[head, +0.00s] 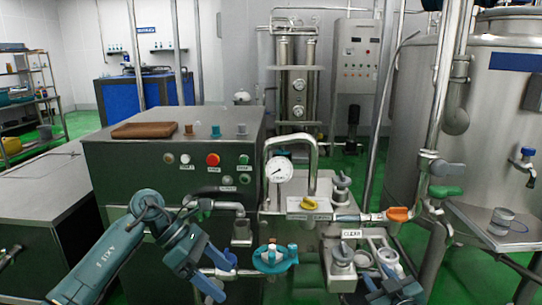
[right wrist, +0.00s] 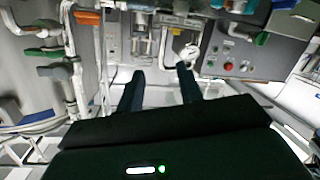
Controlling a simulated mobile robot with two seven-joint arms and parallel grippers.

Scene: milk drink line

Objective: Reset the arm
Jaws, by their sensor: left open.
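My left arm comes in from the lower left of the head view. Its gripper (head: 217,273) has blue fingers set apart, with nothing seen held between them. It is in front of the dark machine cabinet, to the left of the teal valve (head: 275,259). My right gripper (head: 393,287) shows at the bottom edge of the head view, in front of the pipework, and is partly cut off. In the right wrist view its two dark fingers (right wrist: 158,90) stand apart with nothing between them.
A dark cabinet (head: 130,185) with buttons stands at centre left. A gauge (head: 279,170), yellow handle (head: 309,203), orange handle (head: 397,214) and green handle (head: 446,191) crowd the piping. A large steel tank (head: 480,110) fills the right. A beaker (head: 502,218) stands on a small shelf.

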